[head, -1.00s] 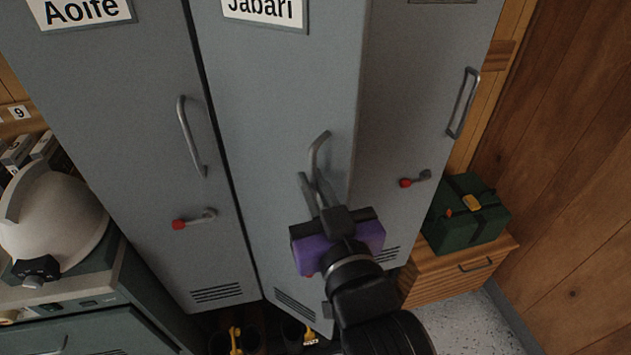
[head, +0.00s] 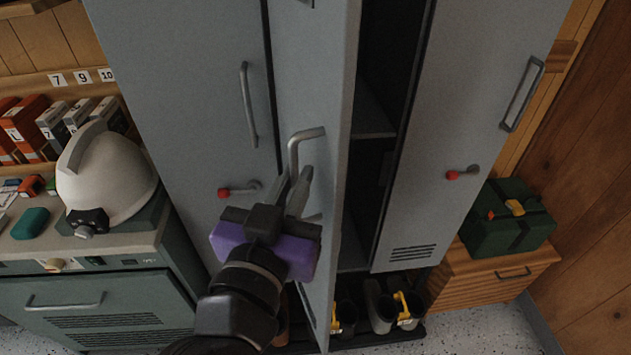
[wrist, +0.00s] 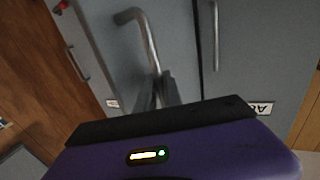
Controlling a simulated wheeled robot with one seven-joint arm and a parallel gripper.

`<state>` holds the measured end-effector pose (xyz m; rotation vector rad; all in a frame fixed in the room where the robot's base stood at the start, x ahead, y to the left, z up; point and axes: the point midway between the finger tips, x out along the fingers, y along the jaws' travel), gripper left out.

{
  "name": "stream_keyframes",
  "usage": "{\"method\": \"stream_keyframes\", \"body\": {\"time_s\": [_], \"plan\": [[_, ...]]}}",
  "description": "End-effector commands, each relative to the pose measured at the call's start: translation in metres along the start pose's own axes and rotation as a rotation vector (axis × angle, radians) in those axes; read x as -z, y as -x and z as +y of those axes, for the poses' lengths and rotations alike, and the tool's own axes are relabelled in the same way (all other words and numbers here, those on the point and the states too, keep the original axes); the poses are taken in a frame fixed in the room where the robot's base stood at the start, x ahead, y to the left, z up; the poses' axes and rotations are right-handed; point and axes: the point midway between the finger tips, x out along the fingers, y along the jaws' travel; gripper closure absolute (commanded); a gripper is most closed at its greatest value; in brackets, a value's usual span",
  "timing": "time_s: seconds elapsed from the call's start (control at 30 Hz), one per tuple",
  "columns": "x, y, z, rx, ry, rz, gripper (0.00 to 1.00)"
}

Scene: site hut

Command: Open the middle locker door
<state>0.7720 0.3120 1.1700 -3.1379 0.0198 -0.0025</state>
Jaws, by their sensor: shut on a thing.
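The middle locker door (head: 315,90) stands ajar, swung out toward me. A dark gap with a shelf shows to its right in the head view. My gripper (head: 300,184) is shut on the door's grey bar handle (head: 293,150), near its lower part. In the wrist view the handle (wrist: 146,35) runs down between the fingers (wrist: 164,92); the purple gripper body hides the lower part. The left locker door (head: 195,80) and the right locker door (head: 478,120) are shut, each with a bar handle and a red-knobbed latch.
A white helmet (head: 105,180) sits on the cabinet at left. Boots (head: 385,305) stand on a dark tray below the lockers. A green case (head: 505,220) rests on a wooden drawer unit (head: 500,280) at right. Some bare floor shows at lower right.

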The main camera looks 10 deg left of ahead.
Motion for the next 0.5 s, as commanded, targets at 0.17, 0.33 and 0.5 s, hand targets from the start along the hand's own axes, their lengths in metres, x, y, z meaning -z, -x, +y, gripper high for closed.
{"method": "stream_keyframes", "body": {"time_s": [0.17, 0.33, 0.5], "plan": [[-0.001, 0.005, -0.013, 0.004, 0.002, 0.001, 1.00], [-0.001, 0.007, -0.018, 0.003, 0.003, -0.001, 1.00], [0.000, 0.007, -0.018, 0.002, 0.003, -0.001, 1.00]]}}
